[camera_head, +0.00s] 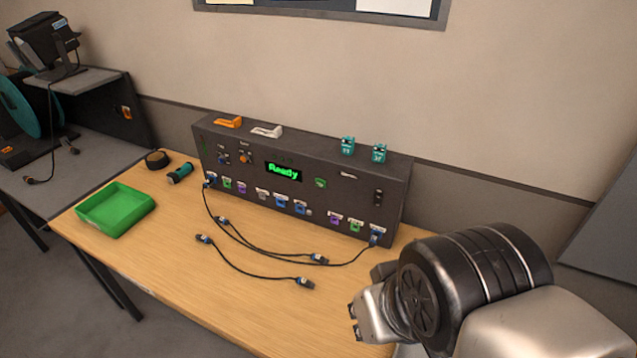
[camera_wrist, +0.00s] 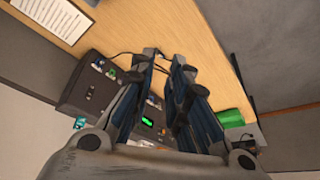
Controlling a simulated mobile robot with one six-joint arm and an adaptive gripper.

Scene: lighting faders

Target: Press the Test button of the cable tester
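The cable tester (camera_head: 235,143) is a long dark grey box standing at the back of the wooden table. Its display (camera_head: 283,171) reads "Ready" in green. A small green button (camera_head: 320,183) sits just right of the display; its label is too small to read, so I cannot confirm it is Test. My gripper (camera_head: 353,320) is at the lower right, in front of the tester and apart from it. In the wrist view its two fingers (camera_wrist: 164,58) are spread with nothing between them. The tester (camera_wrist: 75,92) shows there too, partly hidden behind the fingers.
Black cables (camera_head: 255,271) lie on the table before the tester, two ends plugged into its lower sockets. A green tray (camera_head: 108,232), a black roll (camera_head: 157,159) and a teal-ended cylinder (camera_head: 180,173) are at the left. Orange (camera_head: 229,122), white (camera_head: 267,131) and teal pieces (camera_head: 347,145) stand on top.

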